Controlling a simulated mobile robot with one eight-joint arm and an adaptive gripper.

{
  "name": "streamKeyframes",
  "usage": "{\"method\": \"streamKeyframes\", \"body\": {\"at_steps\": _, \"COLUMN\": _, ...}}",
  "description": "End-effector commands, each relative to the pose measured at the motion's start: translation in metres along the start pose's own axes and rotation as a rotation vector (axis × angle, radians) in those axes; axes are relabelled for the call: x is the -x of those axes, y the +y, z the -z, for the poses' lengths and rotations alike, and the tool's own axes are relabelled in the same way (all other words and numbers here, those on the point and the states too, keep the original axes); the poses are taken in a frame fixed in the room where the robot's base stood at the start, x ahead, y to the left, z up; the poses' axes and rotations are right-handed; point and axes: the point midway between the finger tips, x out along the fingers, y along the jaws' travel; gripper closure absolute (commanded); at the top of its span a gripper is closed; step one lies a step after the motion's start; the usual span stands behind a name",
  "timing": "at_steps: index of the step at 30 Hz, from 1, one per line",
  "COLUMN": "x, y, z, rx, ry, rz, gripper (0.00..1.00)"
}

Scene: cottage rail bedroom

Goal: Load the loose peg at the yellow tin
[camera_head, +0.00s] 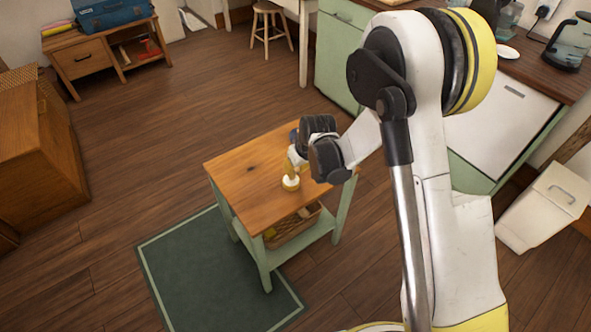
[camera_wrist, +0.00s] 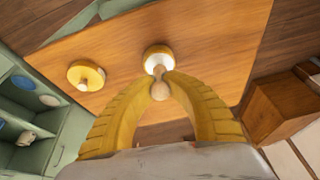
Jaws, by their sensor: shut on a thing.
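My gripper (camera_wrist: 159,85) has its curved yellow fingers closed on a small pale wooden peg (camera_wrist: 160,91) with a rounded end. The peg's far end overlaps the near edge of a round yellow tin with a pale inside (camera_wrist: 157,58) in the wrist view; I cannot tell whether it touches. A second round yellow piece (camera_wrist: 88,74) with a small pale knob lies to its left on the table. In the head view, my gripper (camera_head: 291,166) is low over the wooden table (camera_head: 240,172), just above a yellow and white round thing (camera_head: 290,183). My arm hides the table's right end.
A wicker basket (camera_head: 292,229) sits on the table's lower shelf. A green rug (camera_head: 200,275) lies on the floor at the table's front left. Green cabinets (camera_head: 340,50) stand behind, and a wooden chest (camera_head: 35,150) stands at far left. The tabletop's left part is clear.

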Motion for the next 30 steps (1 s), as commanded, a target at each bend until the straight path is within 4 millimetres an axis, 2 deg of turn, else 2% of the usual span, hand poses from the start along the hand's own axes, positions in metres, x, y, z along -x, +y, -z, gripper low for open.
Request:
{"method": "streamKeyframes", "body": {"at_steps": 11, "x": 0.006, "y": 0.000, "z": 0.002, "rx": 0.000, "ry": -0.001, "rz": 0.000, "gripper": 1.00}}
{"method": "streamKeyframes", "body": {"at_steps": 30, "x": 0.059, "y": -0.002, "z": 0.022, "rx": 0.000, "ry": 0.000, "rz": 0.000, "gripper": 1.00}}
